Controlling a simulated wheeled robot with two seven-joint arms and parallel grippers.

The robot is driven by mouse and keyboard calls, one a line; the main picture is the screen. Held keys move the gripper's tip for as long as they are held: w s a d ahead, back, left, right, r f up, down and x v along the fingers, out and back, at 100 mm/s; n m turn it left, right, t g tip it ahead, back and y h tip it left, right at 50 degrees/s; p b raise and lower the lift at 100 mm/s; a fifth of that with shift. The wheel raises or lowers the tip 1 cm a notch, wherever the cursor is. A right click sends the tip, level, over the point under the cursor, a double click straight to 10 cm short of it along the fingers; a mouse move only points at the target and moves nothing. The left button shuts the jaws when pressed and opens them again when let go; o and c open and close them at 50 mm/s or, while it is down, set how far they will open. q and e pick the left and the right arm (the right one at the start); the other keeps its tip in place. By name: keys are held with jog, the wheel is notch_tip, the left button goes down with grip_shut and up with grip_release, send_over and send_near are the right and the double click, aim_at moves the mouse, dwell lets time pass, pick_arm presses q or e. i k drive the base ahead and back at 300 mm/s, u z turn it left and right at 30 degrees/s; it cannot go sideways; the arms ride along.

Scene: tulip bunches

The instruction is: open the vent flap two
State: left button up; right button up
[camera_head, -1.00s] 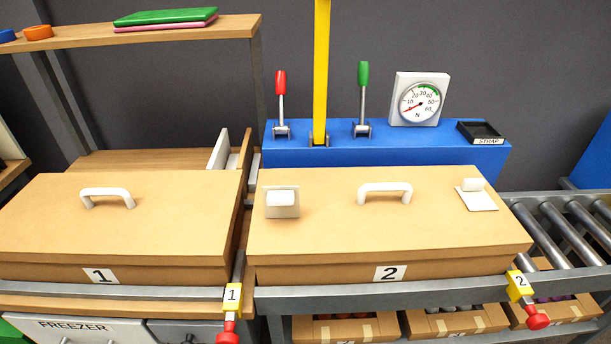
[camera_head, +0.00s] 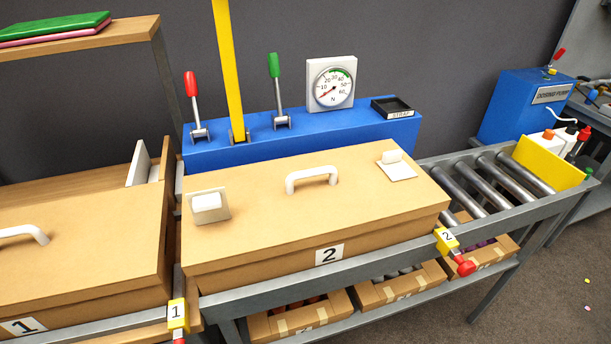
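The cardboard box marked 2 (camera_head: 310,218) sits closed on the grey bench, with a white handle (camera_head: 312,177) on its lid. A white plate with a raised white block (camera_head: 208,204) is at the left end of the lid. A second white plate with a smaller white piece (camera_head: 397,166) is at the right end. I cannot tell for sure which of these is vent flap two, or whether a vent stands uncovered. Neither of my grippers is in view.
Box 1 (camera_head: 75,250) stands to the left. A blue unit (camera_head: 290,130) with red and green levers, a yellow post and a gauge (camera_head: 331,84) stands behind box 2. Rollers (camera_head: 485,182) and a yellow-sided holder (camera_head: 548,162) lie to the right. A red-knobbed yellow latch (camera_head: 447,241) projects in front.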

aim_at(392, 163)
jog(key=u, duration=3)
jog(key=k, duration=0.95)
jog(key=z, duration=1.9)
